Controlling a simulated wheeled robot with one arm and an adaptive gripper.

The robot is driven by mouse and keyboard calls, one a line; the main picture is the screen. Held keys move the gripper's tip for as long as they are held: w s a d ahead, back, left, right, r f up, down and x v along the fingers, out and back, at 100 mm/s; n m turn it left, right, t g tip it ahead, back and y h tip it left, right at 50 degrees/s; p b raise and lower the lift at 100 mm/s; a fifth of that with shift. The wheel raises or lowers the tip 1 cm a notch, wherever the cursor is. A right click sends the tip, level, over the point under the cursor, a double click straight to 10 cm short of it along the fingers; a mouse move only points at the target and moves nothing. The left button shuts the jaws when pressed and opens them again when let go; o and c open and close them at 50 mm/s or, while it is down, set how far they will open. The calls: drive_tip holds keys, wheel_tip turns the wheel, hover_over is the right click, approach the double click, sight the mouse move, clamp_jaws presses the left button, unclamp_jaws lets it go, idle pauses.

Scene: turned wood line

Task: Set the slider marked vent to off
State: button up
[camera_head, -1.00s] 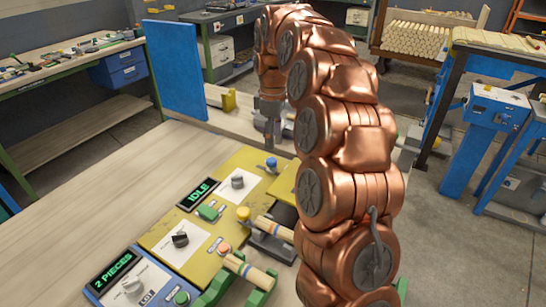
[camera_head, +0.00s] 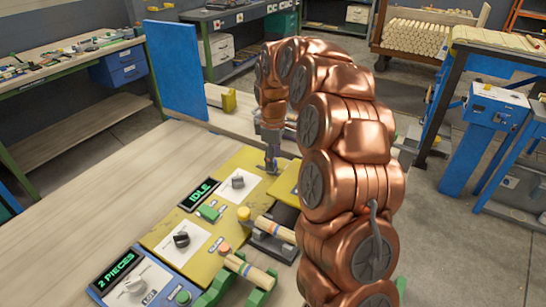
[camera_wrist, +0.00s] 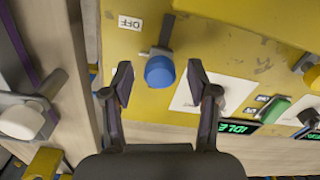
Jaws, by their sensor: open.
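A slider with a blue knob (camera_wrist: 160,71) is on the yellow panel (camera_wrist: 235,45) in the wrist view. Its grey track runs up from the knob, and a white OFF label (camera_wrist: 130,23) sits beside the track's upper part. No vent marking is readable. My gripper (camera_wrist: 159,80) is open, with one finger on each side of the blue knob and visible gaps. I cannot tell how far above the panel the fingertips are. In the head view my gripper (camera_head: 271,163) is over the panel's far end and hides the blue knob.
A grey dial (camera_head: 238,182) and an IDLE display (camera_head: 196,195) are nearby on the panel. A green button (camera_head: 208,212) and a yellow knob (camera_head: 243,213) are closer. A pale knob (camera_wrist: 20,121) is left in the wrist view. A blue upright board (camera_head: 175,72) stands behind.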

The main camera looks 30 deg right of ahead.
clamp_jaws()
idle(0.4)
